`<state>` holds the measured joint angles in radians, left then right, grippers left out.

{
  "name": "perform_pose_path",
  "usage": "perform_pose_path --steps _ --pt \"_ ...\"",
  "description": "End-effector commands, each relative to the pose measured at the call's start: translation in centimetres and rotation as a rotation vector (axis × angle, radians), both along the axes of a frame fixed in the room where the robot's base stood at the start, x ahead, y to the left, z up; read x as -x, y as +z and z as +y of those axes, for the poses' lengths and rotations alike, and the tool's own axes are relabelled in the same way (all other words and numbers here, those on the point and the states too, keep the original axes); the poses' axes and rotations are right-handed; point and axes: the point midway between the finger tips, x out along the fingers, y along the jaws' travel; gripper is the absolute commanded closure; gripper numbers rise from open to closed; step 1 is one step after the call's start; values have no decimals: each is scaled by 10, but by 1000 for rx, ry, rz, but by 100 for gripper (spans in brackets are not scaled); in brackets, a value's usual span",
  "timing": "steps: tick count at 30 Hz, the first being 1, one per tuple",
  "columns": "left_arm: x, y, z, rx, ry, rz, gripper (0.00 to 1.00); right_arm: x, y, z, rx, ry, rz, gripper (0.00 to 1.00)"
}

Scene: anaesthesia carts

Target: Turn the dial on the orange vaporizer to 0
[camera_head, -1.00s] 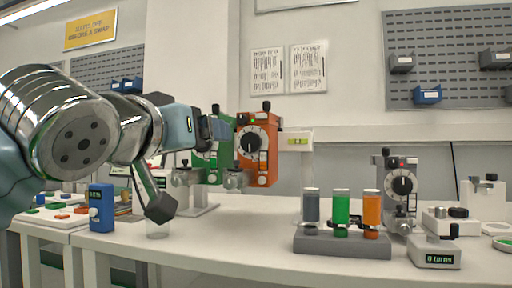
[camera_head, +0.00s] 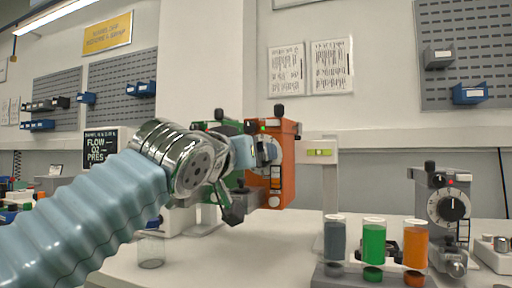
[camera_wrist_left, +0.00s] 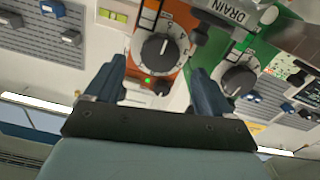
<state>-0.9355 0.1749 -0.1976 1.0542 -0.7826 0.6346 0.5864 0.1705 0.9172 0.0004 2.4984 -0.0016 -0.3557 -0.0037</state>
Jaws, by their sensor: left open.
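The orange vaporizer (camera_head: 288,182) hangs on a stand in the middle of the head view. In the wrist view its dial (camera_wrist_left: 158,47) shows a black knob with a white mark on a numbered ring; I cannot read the setting. My left gripper (camera_head: 262,152) is in front of the vaporizer and partly hides the dial. In the wrist view my left gripper (camera_wrist_left: 158,72) is open and empty, its fingers on either side below the dial. I cannot tell whether they touch it. My right gripper is not in view.
A green vaporizer (camera_wrist_left: 258,50) stands beside the orange one, mostly behind my arm in the head view. A grey vaporizer (camera_head: 443,215) is at the right. A rack (camera_head: 335,276) with grey, green and orange bottles is on the bench. A clear glass (camera_head: 151,250) stands below my arm.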

Motion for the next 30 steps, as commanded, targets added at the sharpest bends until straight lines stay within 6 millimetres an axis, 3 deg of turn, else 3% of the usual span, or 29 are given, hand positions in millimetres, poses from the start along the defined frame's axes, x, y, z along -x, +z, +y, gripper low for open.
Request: perform_pose_path --steps 3,7,18,30 --pt "-22 3 -6 0 3 1 18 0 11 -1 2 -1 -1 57" --pt "-35 2 -11 0 2 0 18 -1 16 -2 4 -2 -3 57" --pt "-41 0 -13 1 0 -1 18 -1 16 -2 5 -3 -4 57" --pt "-41 0 -13 1 0 -1 74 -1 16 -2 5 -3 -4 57"
